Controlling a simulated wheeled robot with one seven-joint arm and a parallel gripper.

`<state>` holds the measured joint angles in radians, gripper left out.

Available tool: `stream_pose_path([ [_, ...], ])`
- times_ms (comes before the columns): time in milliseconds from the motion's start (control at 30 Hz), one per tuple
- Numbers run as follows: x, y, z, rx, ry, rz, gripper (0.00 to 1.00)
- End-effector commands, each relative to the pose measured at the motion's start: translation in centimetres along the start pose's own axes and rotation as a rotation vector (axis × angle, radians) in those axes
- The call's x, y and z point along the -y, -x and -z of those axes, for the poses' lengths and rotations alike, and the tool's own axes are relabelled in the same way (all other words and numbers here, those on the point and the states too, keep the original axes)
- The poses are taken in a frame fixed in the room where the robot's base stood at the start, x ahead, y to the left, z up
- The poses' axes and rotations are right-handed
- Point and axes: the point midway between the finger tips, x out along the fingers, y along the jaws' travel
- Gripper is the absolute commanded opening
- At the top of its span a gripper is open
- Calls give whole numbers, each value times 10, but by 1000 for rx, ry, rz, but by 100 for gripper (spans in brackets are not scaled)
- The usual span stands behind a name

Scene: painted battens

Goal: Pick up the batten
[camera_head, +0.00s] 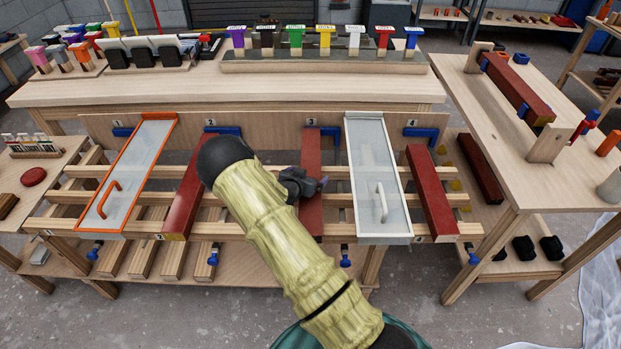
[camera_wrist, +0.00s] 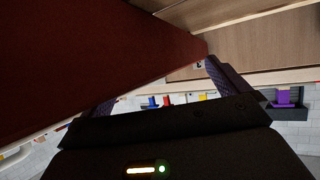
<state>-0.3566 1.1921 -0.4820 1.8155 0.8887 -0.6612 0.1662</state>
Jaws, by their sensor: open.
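Several dark red battens lie sloped on the wooden rack. One batten (camera_head: 311,212) lies under the tag 3, and my gripper (camera_head: 304,184) is over its middle, partly covering it. In the wrist view a red batten (camera_wrist: 90,60) fills the upper left, close to the camera. My gripper (camera_wrist: 160,92) is open there, with one finger right of the batten and the other partly hidden behind it. I cannot tell whether the fingers touch it. Another batten (camera_head: 186,203) lies left of my arm, partly hidden by it, and one (camera_head: 431,194) lies at the right.
An orange-framed panel (camera_head: 130,175) and a white-framed panel (camera_head: 377,175) with handles rest on the rack. Blue clamps sit along its edges. Another batten (camera_head: 518,88) is held on the right table (camera_head: 570,185). Coloured tools (camera_head: 325,40) stand on the bench behind.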

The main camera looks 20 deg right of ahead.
Motion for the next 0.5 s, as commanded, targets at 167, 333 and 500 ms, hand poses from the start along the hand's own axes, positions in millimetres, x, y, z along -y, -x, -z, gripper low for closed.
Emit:
stream_pose_path([
  [167, 0, -14, 0, 1, 1, 0, 100],
  [333, 0, -14, 0, 1, 2, 0, 100],
  [500, 0, -14, 0, 1, 1, 0, 100],
])
